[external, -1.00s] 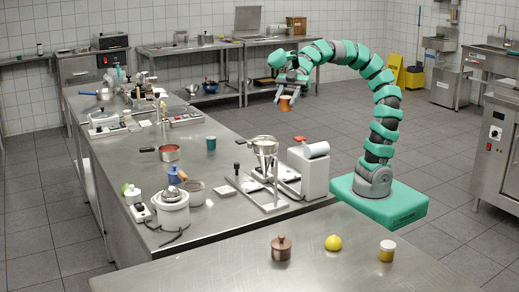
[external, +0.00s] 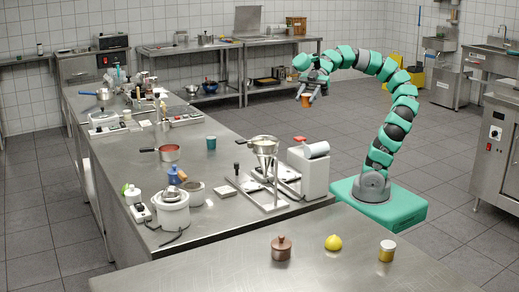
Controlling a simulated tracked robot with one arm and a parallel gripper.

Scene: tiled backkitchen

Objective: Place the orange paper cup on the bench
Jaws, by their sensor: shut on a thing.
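My gripper (external: 309,90) is shut on the orange paper cup (external: 306,102). The cup looks upright and hangs in the air to the right of the long steel bench (external: 227,145), above the floor. The cup is small in this view, so the fingers' exact hold on it is hard to make out. The bench runs along the left and holds cookware and devices, with bare steel between them.
A teal cup (external: 211,143), a red-brown pan (external: 169,153), a funnel stand (external: 264,147) and a white machine (external: 308,172) stand on the bench. A front counter (external: 200,270) holds a copper pot (external: 281,247), a lemon (external: 333,242) and a jar (external: 387,251).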

